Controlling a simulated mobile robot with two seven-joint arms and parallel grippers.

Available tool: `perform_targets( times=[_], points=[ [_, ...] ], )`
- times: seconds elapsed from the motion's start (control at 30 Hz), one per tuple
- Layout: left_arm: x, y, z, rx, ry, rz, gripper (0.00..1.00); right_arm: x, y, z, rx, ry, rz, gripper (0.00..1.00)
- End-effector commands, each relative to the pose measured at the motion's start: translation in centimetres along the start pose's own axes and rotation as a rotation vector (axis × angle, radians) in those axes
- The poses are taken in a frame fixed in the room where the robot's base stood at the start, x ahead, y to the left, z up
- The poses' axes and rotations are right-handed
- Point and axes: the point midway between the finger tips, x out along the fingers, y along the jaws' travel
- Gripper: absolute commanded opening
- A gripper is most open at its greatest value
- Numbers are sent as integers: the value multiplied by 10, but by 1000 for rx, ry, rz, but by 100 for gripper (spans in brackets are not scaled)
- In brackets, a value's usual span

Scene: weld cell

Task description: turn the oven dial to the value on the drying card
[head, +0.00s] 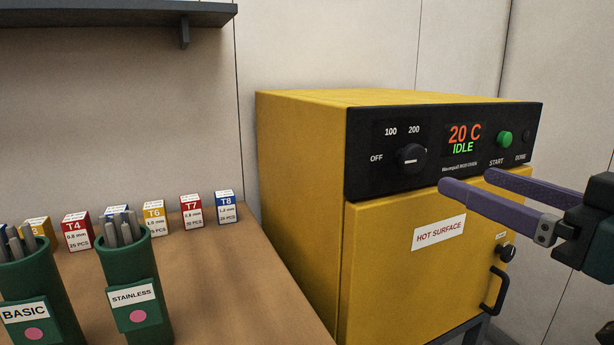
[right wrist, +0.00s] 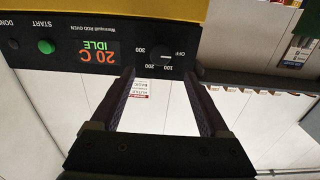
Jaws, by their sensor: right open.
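The oven dial (head: 411,158) is a round black knob on the oven's black front panel, with OFF, 100 and 200 marked around it. Its white mark lies about level, towards OFF. The oven display (head: 464,138) reads 20 C, IDLE. My right gripper (head: 465,182) is open and empty in front of the panel, below and right of the dial. In the right wrist view, which is upside down, the dial (right wrist: 165,58) appears just beyond and between the open fingertips, apart from them. No card readable as the drying card shows. My left gripper is out of view.
The yellow oven (head: 300,160) has a HOT SURFACE label and a door handle (head: 493,290). A green START button (head: 505,139) sits right of the display. Green rod holders (head: 136,290) and small boxes (head: 192,211) stand on the bench at left. A small white-and-red card (right wrist: 140,88) is unreadable.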

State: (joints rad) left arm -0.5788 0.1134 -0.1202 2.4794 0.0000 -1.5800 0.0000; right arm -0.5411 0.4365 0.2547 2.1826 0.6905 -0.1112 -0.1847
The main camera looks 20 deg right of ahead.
Motion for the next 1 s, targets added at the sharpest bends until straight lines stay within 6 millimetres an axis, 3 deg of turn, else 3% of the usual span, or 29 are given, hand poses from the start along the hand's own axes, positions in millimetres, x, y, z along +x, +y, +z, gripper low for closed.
perform_targets(
  times=[0.53,0.7,1.0],
  points=[
    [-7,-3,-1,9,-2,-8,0,81,-1,-1,2,-1,0,79],
    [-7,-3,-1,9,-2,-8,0,91,-1,0,0,-4,-2,79],
    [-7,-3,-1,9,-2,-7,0,93,-1,0,0,-4,-2,78]
  ],
)
